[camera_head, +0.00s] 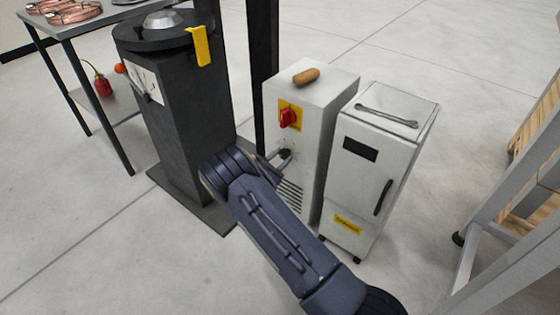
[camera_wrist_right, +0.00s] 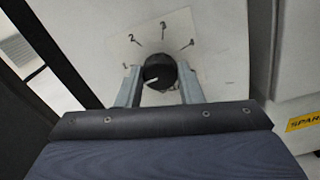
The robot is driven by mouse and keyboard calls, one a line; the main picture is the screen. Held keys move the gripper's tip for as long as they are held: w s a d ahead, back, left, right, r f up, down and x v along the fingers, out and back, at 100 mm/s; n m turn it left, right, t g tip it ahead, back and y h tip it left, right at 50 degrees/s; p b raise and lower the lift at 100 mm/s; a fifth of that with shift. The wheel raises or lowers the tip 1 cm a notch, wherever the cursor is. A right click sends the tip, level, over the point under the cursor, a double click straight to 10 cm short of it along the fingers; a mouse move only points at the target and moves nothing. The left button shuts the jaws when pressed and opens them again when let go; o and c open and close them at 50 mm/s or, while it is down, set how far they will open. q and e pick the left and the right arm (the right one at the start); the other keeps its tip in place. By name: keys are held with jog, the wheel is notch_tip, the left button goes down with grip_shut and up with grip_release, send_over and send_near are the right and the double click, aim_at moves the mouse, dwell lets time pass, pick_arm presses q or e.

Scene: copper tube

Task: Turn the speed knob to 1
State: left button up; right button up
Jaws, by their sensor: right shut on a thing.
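The black speed knob (camera_wrist_right: 160,72) sits on the white cabinet's front face, and it also shows small and dark in the head view (camera_head: 286,154). In the right wrist view, printed marks fan around the top of the knob; 2 and 3 are readable, and a faint mark stands to the left. A short white line shows on the lower-left part of the knob's face. My right gripper (camera_wrist_right: 161,88) has its two grey fingers either side of the knob, shut on it; in the head view it reaches the cabinet from below (camera_head: 277,158). My left gripper is out of view.
Above the knob is a red switch on a yellow plate (camera_head: 289,117). A brown-handled object (camera_head: 306,77) lies on the cabinet (camera_head: 335,85). A second white cabinet (camera_head: 365,175) stands close right, a dark pedestal (camera_head: 190,130) left. Open floor lies in front.

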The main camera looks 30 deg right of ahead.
jog(key=shift+f+m+b, duration=0.1)
jog(key=shift+m+b, duration=0.55)
jog(key=shift+m, duration=1.15)
jog(key=o, duration=1)
jog(key=shift+c, duration=0.2)
jog(key=shift+a, duration=0.1)
jog(key=p+v, duration=0.2)
jog(key=v, duration=0.5)
jog(key=shift+s+a, duration=0.15)
jog(key=shift+a, duration=0.15)
